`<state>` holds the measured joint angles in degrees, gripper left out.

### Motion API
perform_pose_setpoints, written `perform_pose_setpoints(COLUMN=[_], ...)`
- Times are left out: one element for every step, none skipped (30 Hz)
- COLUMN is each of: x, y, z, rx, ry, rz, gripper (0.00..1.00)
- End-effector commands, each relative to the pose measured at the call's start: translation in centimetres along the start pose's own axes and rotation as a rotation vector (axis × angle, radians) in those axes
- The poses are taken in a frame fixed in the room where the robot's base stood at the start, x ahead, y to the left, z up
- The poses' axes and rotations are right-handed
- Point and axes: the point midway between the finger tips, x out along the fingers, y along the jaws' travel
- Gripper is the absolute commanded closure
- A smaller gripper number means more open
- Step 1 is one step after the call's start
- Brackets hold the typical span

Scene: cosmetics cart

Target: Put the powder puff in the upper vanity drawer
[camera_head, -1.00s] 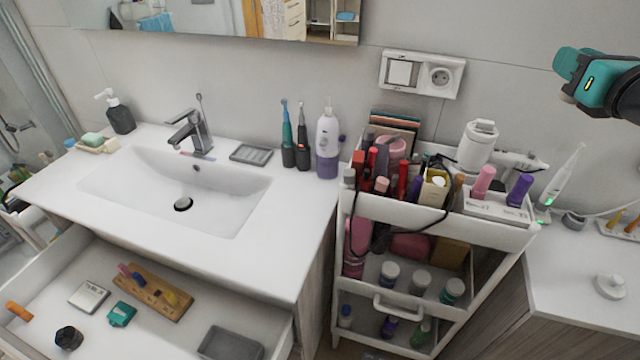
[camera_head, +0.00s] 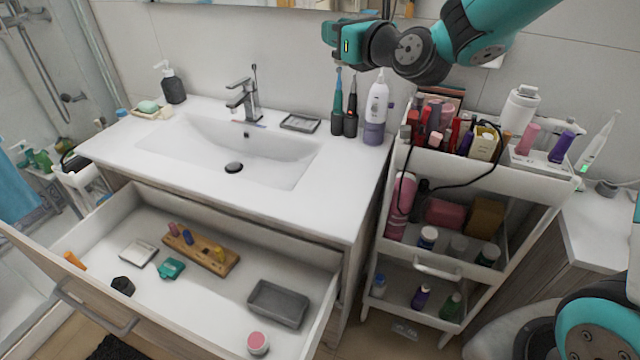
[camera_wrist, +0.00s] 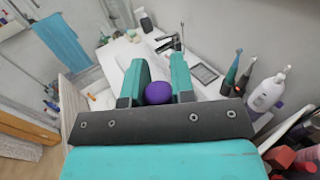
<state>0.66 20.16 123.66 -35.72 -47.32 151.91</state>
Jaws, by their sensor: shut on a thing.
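My gripper (camera_head: 332,38) is held high, left of the cart and above the counter's right part in the head view. In the wrist view its two teal fingers (camera_wrist: 158,78) are closed on a round purple powder puff (camera_wrist: 158,93). I cannot make out the puff in the head view. The upper vanity drawer (camera_head: 208,290) under the sink stands open, below and to the left of my gripper. Inside it lie a wooden holder, a teal case, a white compact, a dark jar, an orange item, a grey tray and a pink-lidded jar.
The counter holds a sink (camera_head: 235,150), a faucet (camera_head: 242,98), a soap dispenser (camera_head: 171,84), toothbrushes and a water flosser (camera_head: 376,110). A crowded white cart (camera_head: 480,168) stands right of the vanity. The drawer floor has bare room in its front middle.

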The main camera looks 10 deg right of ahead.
Motion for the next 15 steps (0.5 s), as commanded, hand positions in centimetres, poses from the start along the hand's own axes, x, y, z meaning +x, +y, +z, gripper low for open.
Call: perform_pose_setpoints(x=[0.4, 0.6, 0.9, 1.1, 1.3, 1.6, 1.8, 1.9, 2.1, 2.3, 2.4, 2.5, 2.6, 2.7, 2.8], y=[-0.1, -0.1, -0.2, -0.3, -0.4, -0.5, -0.5, -0.6, -0.7, -0.8, -0.8, -0.8, -0.9, -0.9, -1.0], z=[-3.8, -5.0, -6.4, -7.5, -8.5, -9.7, -10.5, -11.3, -12.2, -12.8, -13.3, -13.8, -14.1, -14.4, -14.6], rx=[-0.001, -0.002, -0.001, -0.001, -0.001, 0.0, -0.002, -0.001, -0.001, -0.001, -0.001, 0.0, 0.0, -0.001, 0.0], ry=[0.002, 0.003, 0.003, 0.003, 0.003, 0.002, 0.001, 0.0, -0.002, -0.003, -0.004, -0.005, -0.007, -0.008, -0.009], rz=[-0.01, -0.018, -0.028, -0.036, -0.043, -0.053, -0.061, -0.068, -0.076, -0.082, -0.086, -0.092, -0.096, -0.1, -0.103], gripper=[0.99, 0.99, 0.99, 0.99, 0.99, 0.99, 0.99, 0.99, 0.99, 0.99, 0.99, 0.99, 0.99, 0.99, 0.99])
